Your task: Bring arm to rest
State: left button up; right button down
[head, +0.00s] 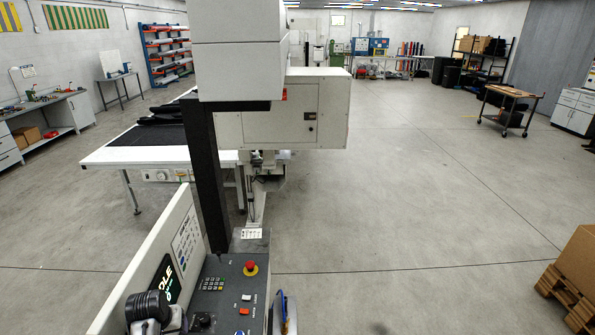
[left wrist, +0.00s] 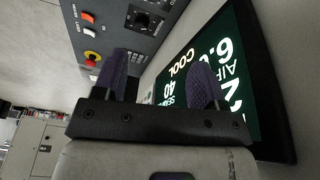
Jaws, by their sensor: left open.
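My left gripper (head: 148,306) is low in the head view, in front of the welder's control panel (head: 225,288). In the left wrist view my left gripper (left wrist: 162,80) has its two dark padded fingers apart, with nothing between them. I cannot tell whether the fingers touch the panel. My right gripper is in neither view.
A red emergency stop (head: 250,267) and several small buttons sit on the panel. The white welder body (head: 270,115) rises in the middle. A white table (head: 115,155) stands behind it on the left. Cardboard boxes (head: 578,262) on a pallet stand at right. The floor between is clear.

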pick_arm(q)
notch_tip(320, 180, up, 12)
jog(key=w+d+t+y, duration=0.1)
jog(key=t, duration=0.3)
jog(key=s+d+r+m+t, duration=0.2)
jog(key=s+d+r, duration=0.2)
jog(key=s+d, duration=0.3)
jog(key=s+d+f+m+g, duration=0.1)
jog(key=s+f, duration=0.4)
jog(key=s, duration=0.6)
jog(key=s+d+f+m+g+h+p, duration=0.1)
jog(key=s+d+f+g, duration=0.1)
jog(key=s+f, duration=0.4)
jog(key=s+d+f+m+g+p, duration=0.1)
jog(key=s+d+f, duration=0.3)
jog(key=s, duration=1.2)
notch_tip(320, 180, down, 2)
jog(key=shift+f+g+h, duration=0.1)
jog(key=shift+g+h, duration=0.3)
jog(key=shift+g, duration=0.3)
